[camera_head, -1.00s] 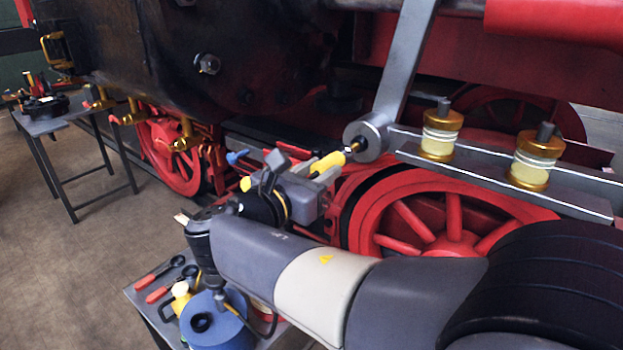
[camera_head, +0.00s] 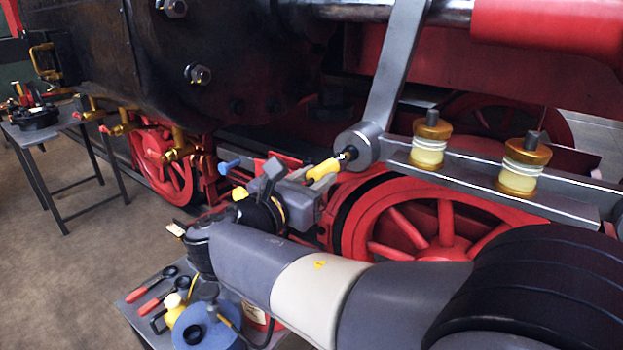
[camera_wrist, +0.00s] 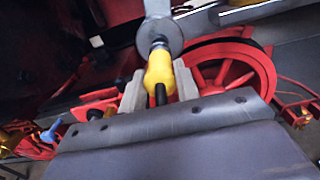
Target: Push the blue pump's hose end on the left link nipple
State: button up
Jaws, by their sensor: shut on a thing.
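My gripper (camera_head: 304,188) is shut on a yellow hose end (camera_head: 322,170), which points up and right. In the wrist view the hose end (camera_wrist: 159,71) sits between the two grey fingers, with a dark hose stub below it. The dark nipple (camera_head: 347,155) sticks out of the grey round boss (camera_head: 364,142) at the foot of the slanting link. The hose end's tip is in line with the nipple and very near it; I cannot tell whether it is on it. The blue pump (camera_head: 212,331) stands on the cart at the bottom.
The cart (camera_head: 137,307) also holds red-handled tools (camera_head: 144,303) and a yellow can (camera_head: 173,308). A red spoked wheel (camera_head: 440,225) lies close behind my arm. A grey rod (camera_head: 480,178) with brass cups (camera_head: 428,142) runs right of the boss.

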jog(key=shift+w+d, duration=0.45)
jog(key=shift+w, duration=0.15)
jog(key=shift+r, duration=0.1)
jog(key=shift+w+d+p, duration=0.25)
jog(key=shift+w+p, duration=0.05)
jog(key=shift+p, duration=0.05)
jog(key=o, duration=1.2)
jog(key=b+v, duration=0.1)
jog(key=v, duration=0.9)
jog(key=shift+s+a, duration=0.2)
jog(key=shift+s, duration=0.05)
jog(key=shift+w, duration=0.1)
